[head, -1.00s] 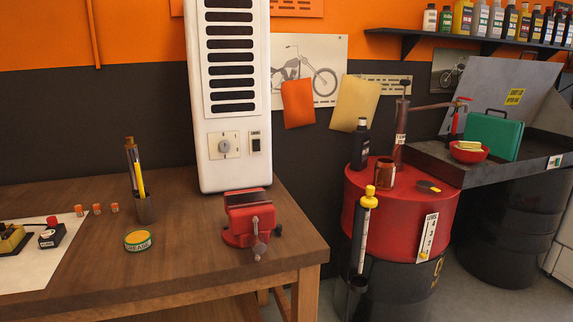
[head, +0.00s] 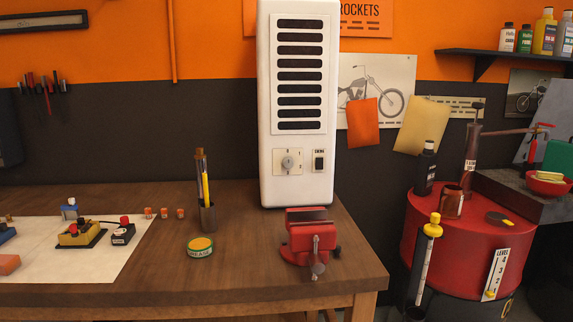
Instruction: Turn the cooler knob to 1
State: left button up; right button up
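The cooler (head: 298,185) is a tall white unit with dark horizontal vents, standing at the back of the wooden workbench. Its round grey knob (head: 288,163) sits on a pale plate on the lower front, with small marks around it that are too small to read. A dark switch (head: 319,161) is just right of the knob. Neither of my grippers shows in the head view.
A red vise (head: 311,238) stands on the wooden bench (head: 240,270) in front of the cooler. A grease tin (head: 200,247) and a pencil cup (head: 207,215) are to its left. A red drum (head: 462,235) stands right of the bench.

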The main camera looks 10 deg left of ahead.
aim_at(288, 162)
jog(key=i+l, duration=0.2)
jog(key=l, duration=0.15)
jog(key=i+l+u, duration=0.1)
jog(key=l, duration=0.25)
jog(key=i+l, duration=0.2)
jog(key=l, duration=0.15)
jog(key=i+l+u, duration=0.15)
jog(key=l, duration=0.2)
jog(key=i+l, duration=0.2)
jog(key=l, duration=0.2)
jog(key=i+l+u, duration=0.1)
jog(key=l, duration=0.25)
